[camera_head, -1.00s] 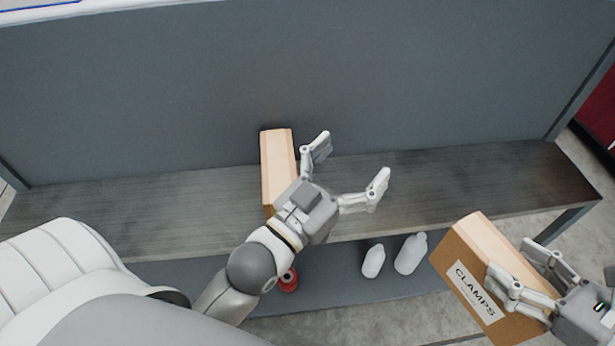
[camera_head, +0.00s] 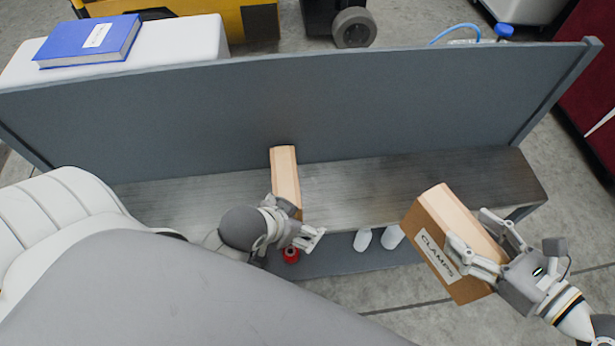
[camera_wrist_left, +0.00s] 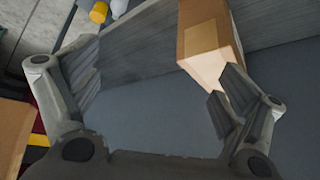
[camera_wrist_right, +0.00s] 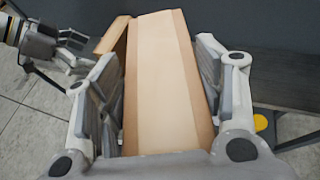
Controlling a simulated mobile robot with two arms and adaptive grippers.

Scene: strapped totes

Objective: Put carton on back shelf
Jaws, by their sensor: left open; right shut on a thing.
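A brown carton labelled CLAMPS (camera_head: 437,247) is held by my right gripper (camera_head: 488,252), in front of the shelf's right part. In the right wrist view the carton (camera_wrist_right: 160,80) fills the space between the fingers (camera_wrist_right: 160,100). A second carton (camera_head: 286,178) stands on the grey shelf (camera_head: 345,195) near its middle, close to the back panel. My left gripper (camera_head: 306,240) is open and empty at the shelf's front edge, just before this carton. The left wrist view shows the open fingers (camera_wrist_left: 160,90) and the standing carton (camera_wrist_left: 207,45) beyond the right finger.
A grey back panel (camera_head: 330,115) rises behind the shelf. White bottles (camera_head: 391,237) and a red item (camera_head: 291,255) are on the lower level. The shelf top right of the standing carton is bare. A blue book (camera_head: 90,40) lies on a white surface behind.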

